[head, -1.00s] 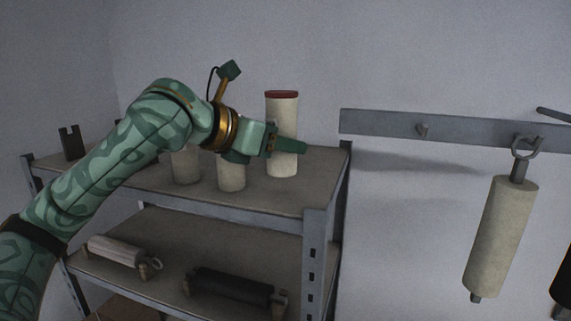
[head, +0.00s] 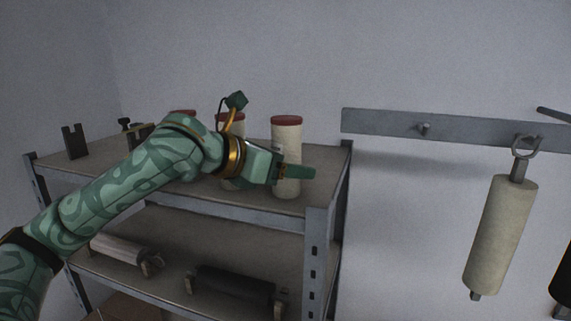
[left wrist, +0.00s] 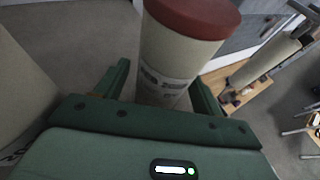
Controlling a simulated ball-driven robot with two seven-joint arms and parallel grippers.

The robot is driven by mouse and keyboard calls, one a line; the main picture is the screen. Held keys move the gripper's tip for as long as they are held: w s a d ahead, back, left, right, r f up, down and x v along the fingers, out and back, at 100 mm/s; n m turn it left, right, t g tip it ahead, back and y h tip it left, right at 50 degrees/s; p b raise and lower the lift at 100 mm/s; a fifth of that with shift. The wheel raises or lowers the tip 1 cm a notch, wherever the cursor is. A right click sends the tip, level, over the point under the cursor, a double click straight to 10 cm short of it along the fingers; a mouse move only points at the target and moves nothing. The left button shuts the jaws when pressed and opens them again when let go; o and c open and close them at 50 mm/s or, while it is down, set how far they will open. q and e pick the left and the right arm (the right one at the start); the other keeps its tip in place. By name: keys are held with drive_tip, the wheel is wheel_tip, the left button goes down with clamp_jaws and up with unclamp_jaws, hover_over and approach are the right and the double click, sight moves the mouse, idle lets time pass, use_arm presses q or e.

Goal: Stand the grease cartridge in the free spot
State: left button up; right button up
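The grease cartridge (head: 286,150), a cream cylinder with a dark red cap, stands upright at the right end of the shelf unit's top shelf, in line with the other cartridges. In the left wrist view the cartridge (left wrist: 172,62) rises between the fingers. My left gripper (head: 292,173) is around its middle. A narrow gap shows between the cartridge and one finger in the left wrist view (left wrist: 160,92), so the gripper looks open. The cartridge's base is hidden there by the palm. My right gripper is in neither view.
Two similar red-capped cartridges (head: 230,118) (head: 183,113) stand left of it, partly behind my arm. Dark brackets (head: 75,142) stand at the top shelf's left. Rollers (head: 235,284) lie on the shelf below. A wall rail (head: 470,130) with a hanging roller (head: 500,235) is at right.

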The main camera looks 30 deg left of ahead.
use_arm(q)
drive_tip(key=shift+s+a+r, duration=0.1)
drive_tip(key=shift+s+r, duration=0.05)
drive_tip(key=shift+r, duration=0.05)
drive_tip(key=b+v, duration=0.5)
drive_tip(key=v, duration=0.6)
drive_tip(key=shift+s+r+b, duration=0.2)
drive_tip(key=shift+s+b, duration=0.1)
drive_tip(key=shift+f, duration=0.1)
